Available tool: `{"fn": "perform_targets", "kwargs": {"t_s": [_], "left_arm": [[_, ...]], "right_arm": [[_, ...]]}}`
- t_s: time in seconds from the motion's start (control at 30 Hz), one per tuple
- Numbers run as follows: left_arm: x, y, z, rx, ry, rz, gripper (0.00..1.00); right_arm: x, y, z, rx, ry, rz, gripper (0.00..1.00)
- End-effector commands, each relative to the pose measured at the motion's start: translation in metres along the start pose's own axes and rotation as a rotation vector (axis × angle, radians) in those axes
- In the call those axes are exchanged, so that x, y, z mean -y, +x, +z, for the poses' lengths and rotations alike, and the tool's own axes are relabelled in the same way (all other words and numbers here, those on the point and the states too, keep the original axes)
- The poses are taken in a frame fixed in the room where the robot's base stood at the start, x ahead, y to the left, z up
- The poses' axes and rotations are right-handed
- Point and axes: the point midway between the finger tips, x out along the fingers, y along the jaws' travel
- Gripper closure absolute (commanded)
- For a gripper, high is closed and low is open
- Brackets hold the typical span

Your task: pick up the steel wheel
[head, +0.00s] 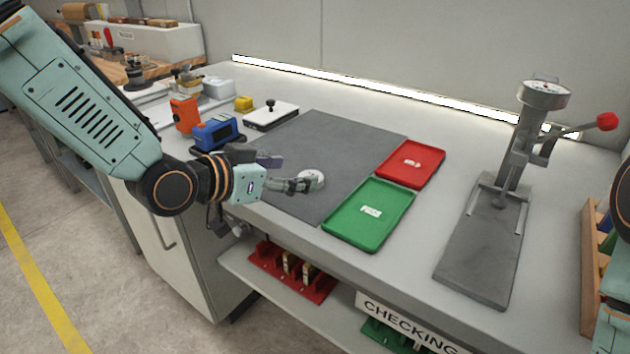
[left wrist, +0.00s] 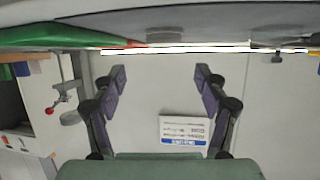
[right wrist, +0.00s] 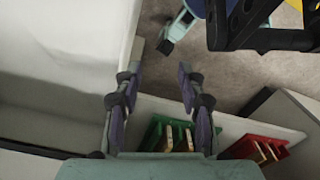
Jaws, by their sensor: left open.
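A small, round, pale steel wheel (head: 313,180) lies on the dark grey mat (head: 345,140) in the head view. My left gripper (head: 291,172) is low over the mat, its fingers spread, with one fingertip overlapping the wheel's left edge in the picture. I cannot tell whether they touch. In the left wrist view my left gripper (left wrist: 160,71) is open with nothing between its fingers; I cannot make out the wheel there. My right gripper (right wrist: 160,69) shows open and empty in the right wrist view, away from the wheel.
A green tray (head: 337,237) and a red tray (head: 432,170) stand right of the mat. A press with a dial (head: 545,94) stands farther right. A blue device (head: 217,134), an orange device (head: 184,113) and a white block (head: 283,116) stand at the mat's left.

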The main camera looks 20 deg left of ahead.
Motion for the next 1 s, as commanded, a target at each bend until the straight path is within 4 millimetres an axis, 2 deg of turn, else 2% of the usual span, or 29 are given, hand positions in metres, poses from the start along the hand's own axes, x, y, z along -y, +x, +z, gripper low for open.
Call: {"fn": "perform_targets", "kwargs": {"t_s": [0.17,0.37,0.53,0.87,1.0], "left_arm": [[-0.001,0.009,0.004,0.003,0.002,0.002,0.27],[0.001,0.039,0.020,0.005,0.005,0.004,0.27],[0.001,0.054,0.015,0.002,0.003,0.002,0.27],[0.001,0.058,0.013,0.000,-0.001,0.002,0.27],[0.001,0.058,0.013,0.000,0.000,0.002,0.39]], "right_arm": [[0.000,0.004,0.000,0.000,0.000,0.000,0.60],[0.000,0.018,0.000,0.000,0.000,0.000,0.60],[0.000,0.019,0.000,0.000,0.000,0.000,0.60],[0.000,0.019,0.000,0.000,0.000,0.000,0.60],[0.000,0.019,0.000,0.000,0.000,0.000,0.60]]}}
